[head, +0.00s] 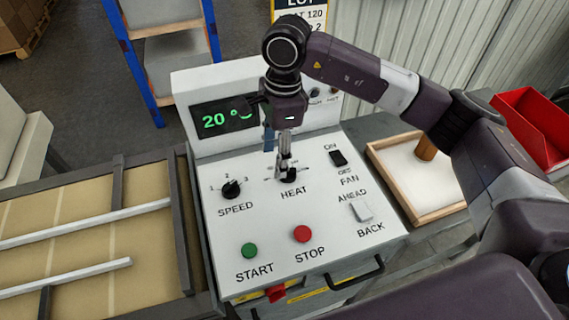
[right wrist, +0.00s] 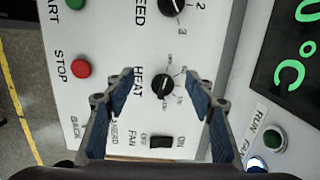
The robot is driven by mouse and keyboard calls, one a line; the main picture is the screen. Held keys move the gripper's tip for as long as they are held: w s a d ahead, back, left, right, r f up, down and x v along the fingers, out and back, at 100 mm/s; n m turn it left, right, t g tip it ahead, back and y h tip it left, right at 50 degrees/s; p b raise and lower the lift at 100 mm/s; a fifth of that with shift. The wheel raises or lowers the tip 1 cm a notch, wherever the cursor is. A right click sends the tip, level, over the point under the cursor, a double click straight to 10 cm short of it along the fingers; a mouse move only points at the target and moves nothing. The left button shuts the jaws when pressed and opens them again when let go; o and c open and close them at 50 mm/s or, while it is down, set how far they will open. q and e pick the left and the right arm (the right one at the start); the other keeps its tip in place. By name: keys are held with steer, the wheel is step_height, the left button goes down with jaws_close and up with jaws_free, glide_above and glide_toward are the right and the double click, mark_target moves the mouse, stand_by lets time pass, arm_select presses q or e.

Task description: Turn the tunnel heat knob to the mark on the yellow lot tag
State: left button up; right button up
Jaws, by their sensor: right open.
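The black HEAT knob (head: 289,175) sits on the white control panel, partly hidden by my right gripper (head: 284,158). In the right wrist view the knob (right wrist: 162,85) shows whole, with a ring of small scale marks that I cannot read. My right gripper is open above the panel, its blue-padded fingers on either side of the knob with gaps to both; I cannot see any touch. The yellow lot tag (head: 313,14) is at the top of the head view, partly cut off and covered by my arm; "LOT" and "AT 120" show. My left gripper is out of view.
The display (head: 222,118) reads 20 °C, partly covered. Near the knob are the SPEED knob (head: 231,189), FAN switch (head: 338,158), AHEAD/BACK switch (head: 361,211), green START button (head: 249,251) and red STOP button (head: 302,234). A wood-rimmed tray (head: 377,160) stands to the right.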

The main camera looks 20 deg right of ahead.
mark_target(288, 173)
steer(key=d, duration=0.1)
steer(key=w+d+h, duration=0.1)
steer(key=d, duration=0.1)
steer(key=shift+d+r, duration=0.1)
steer(key=shift+r, duration=0.05)
step_height(288, 173, down, 6)
steer(key=shift+r+p, duration=0.1)
steer(key=shift+p, duration=1.15)
steer(key=shift+f, duration=0.8)
steer(key=c, duration=1.2)
